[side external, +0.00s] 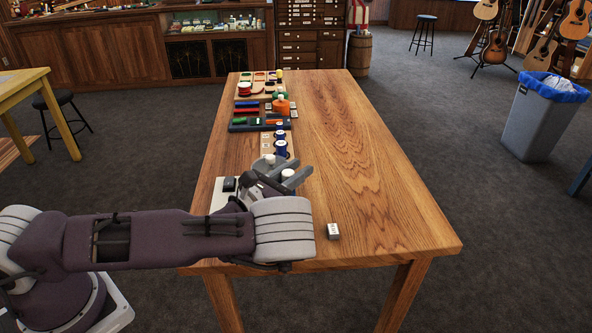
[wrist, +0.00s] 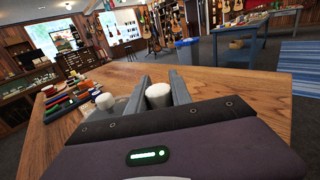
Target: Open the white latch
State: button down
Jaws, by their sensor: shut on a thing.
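A white rounded knob, which appears to be the white latch (side external: 287,173), is near the board at the near-left part of the table. In the wrist view the white latch (wrist: 158,95) stands between the two grey fingers of my gripper (wrist: 159,82). My gripper (side external: 284,176) is shut on it, low over the board. A second white knob (wrist: 104,101) stands just left of the fingers, outside the grip; it also shows in the side view (side external: 270,159). My wrist and fingers hide much of the board and the latch's base.
Beyond my gripper, boards line the table's left side, with blue knobs (side external: 281,148), an orange cylinder (side external: 282,107) and red and green pieces. A small grey-white block (side external: 333,231) lies near the front edge. The table's right half (side external: 370,150) is clear.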

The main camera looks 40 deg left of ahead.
jog(key=shift+w+r, duration=0.1)
jog(key=shift+r, duration=0.1)
jog(key=c, duration=1.1)
grip_release()
jog(key=shift+c, duration=0.2)
jog(key=shift+f, duration=0.1)
